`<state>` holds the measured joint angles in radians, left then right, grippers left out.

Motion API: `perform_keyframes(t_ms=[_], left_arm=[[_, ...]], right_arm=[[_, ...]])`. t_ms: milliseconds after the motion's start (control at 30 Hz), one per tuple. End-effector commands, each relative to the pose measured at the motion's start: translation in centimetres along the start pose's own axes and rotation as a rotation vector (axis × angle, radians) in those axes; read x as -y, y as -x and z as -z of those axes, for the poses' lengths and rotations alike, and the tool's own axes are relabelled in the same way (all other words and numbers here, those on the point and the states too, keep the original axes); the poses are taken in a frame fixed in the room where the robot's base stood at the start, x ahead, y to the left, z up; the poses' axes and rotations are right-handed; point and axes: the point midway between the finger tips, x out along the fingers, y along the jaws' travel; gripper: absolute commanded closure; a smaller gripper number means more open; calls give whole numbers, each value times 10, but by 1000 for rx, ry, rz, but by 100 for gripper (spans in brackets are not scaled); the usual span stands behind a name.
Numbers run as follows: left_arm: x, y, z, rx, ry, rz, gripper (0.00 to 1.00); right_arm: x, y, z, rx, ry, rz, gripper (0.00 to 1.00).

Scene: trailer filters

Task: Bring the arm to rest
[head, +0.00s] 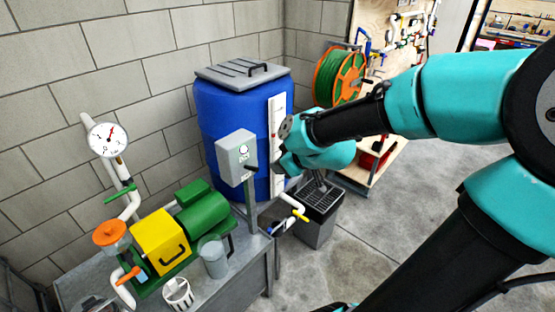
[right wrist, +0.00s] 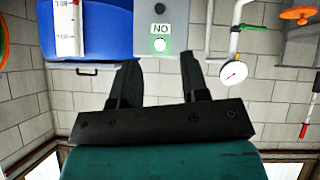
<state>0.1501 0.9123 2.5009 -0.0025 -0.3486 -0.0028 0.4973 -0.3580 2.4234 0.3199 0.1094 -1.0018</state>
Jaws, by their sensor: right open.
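My right arm comes in from the right in the head view, and its wrist hangs in front of the blue barrel (head: 228,110) and to the right of the grey switch box (head: 236,152). In the right wrist view my right gripper (right wrist: 158,68) is open, with two dark fingers apart and nothing between them. The switch box (right wrist: 160,20), with its lit round button, appears upside down beyond the fingers. In the head view the wrist largely hides the fingers. My left gripper is not in view.
A metal bench (head: 238,268) at lower left carries a green and yellow pump (head: 165,240), a grey cup (head: 214,259) and a white basket (head: 178,292). A dark bin (head: 318,226) stands beneath my wrist. A hose reel (head: 340,77) is behind. Floor at centre right is clear.

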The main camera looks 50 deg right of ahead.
Motion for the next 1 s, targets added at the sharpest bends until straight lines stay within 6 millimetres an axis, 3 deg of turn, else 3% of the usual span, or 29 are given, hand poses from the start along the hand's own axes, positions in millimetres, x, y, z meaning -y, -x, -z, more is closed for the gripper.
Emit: perform_keyframes(t_ms=[233, 367, 667, 1000], left_arm=[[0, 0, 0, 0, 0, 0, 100], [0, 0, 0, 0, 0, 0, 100], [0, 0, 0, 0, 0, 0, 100], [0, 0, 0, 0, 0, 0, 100]], right_arm=[[1, -2, 0, 3, -2, 4, 59], [6, -15, -3, 21, -13, 22, 59], [40, -86, -22, 129, -85, 121, 59], [101, -165, -57, 277, -165, 231, 59]])
